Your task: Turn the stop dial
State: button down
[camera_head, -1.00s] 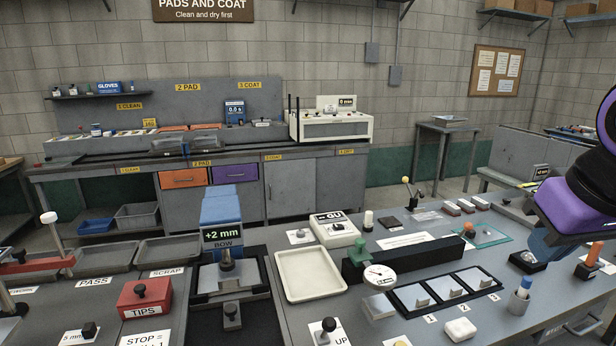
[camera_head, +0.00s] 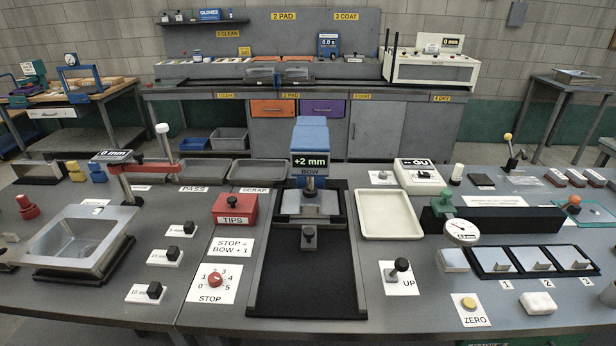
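The stop dial is a small red knob (camera_head: 215,280) on a white card marked STOP with several numbers around it, at the front left of the bench. Its exact setting is too small to read surely. A card (camera_head: 233,247) above it reads "STOP = BOW + 1". The blue BOW device (camera_head: 311,150) behind the black bed shows +2 mm on its display. My gripper is not in view.
A red TIPS box (camera_head: 235,209) stands behind the cards. The black bed (camera_head: 307,285) lies right of the dial, then the UP lever (camera_head: 400,270) and a dial gauge (camera_head: 461,232).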

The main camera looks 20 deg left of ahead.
aim_at(214, 280)
jog(key=u, duration=0.4)
jog(key=j+u, duration=0.15)
jog(key=u, duration=0.6)
jog(key=j+u, duration=0.1)
jog(key=u, duration=0.3)
